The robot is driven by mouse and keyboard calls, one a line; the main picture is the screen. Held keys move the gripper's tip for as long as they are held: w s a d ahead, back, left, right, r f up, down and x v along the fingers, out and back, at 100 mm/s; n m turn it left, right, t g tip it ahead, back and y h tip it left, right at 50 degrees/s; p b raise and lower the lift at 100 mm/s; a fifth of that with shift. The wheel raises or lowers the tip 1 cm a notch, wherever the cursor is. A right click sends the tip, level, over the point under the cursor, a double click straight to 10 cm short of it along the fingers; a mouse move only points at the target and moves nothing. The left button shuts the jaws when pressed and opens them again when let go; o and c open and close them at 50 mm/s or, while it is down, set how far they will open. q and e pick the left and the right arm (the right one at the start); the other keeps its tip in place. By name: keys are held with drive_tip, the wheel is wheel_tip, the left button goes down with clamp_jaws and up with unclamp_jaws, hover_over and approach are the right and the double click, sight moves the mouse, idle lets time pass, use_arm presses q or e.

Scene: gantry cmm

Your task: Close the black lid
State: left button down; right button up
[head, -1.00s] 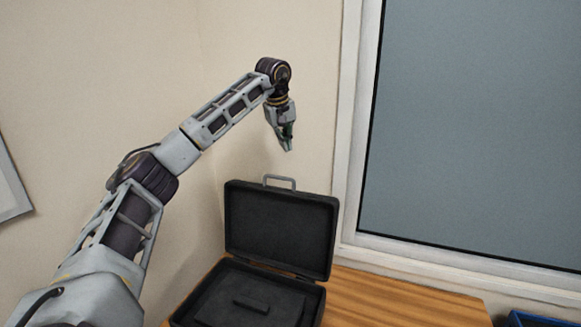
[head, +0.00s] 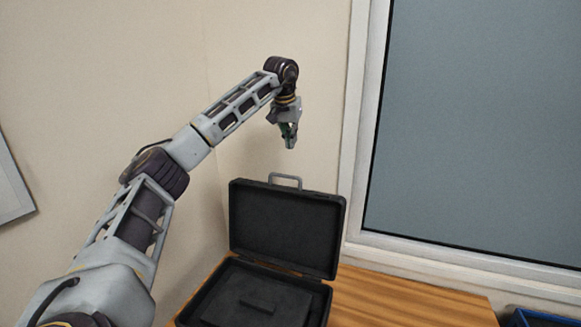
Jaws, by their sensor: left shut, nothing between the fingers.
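A black case stands open on a wooden table, its black lid (head: 286,228) raised nearly upright at the back. A grey handle (head: 285,181) sits on the lid's top edge. The case base (head: 257,292) lies below with its dark inside showing; its front is cut off by the picture's bottom edge. My left gripper (head: 290,143) points down above the lid's top edge, shut and empty, and looks apart from the lid and handle. My right gripper is not in view.
The wooden table (head: 400,298) is bare to the right of the case. A blue bin (head: 538,318) shows at the bottom right corner. A wall and a framed window (head: 475,130) stand behind the table.

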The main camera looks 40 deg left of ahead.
use_arm(q)
drive_tip(key=shift+f, duration=0.1)
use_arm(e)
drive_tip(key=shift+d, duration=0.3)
use_arm(q)
wheel_tip(320, 180, down, 9)
drive_tip(key=p, duration=0.3)
drive_tip(key=shift+s+f, duration=0.15)
drive_tip(key=shift+s, duration=0.05)
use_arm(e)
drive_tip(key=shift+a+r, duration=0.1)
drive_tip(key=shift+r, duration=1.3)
use_arm(q)
drive_tip(key=shift+s+d+b, duration=0.1)
drive_tip(key=shift+s+b, duration=0.15)
drive_tip(key=shift+b, duration=0.05)
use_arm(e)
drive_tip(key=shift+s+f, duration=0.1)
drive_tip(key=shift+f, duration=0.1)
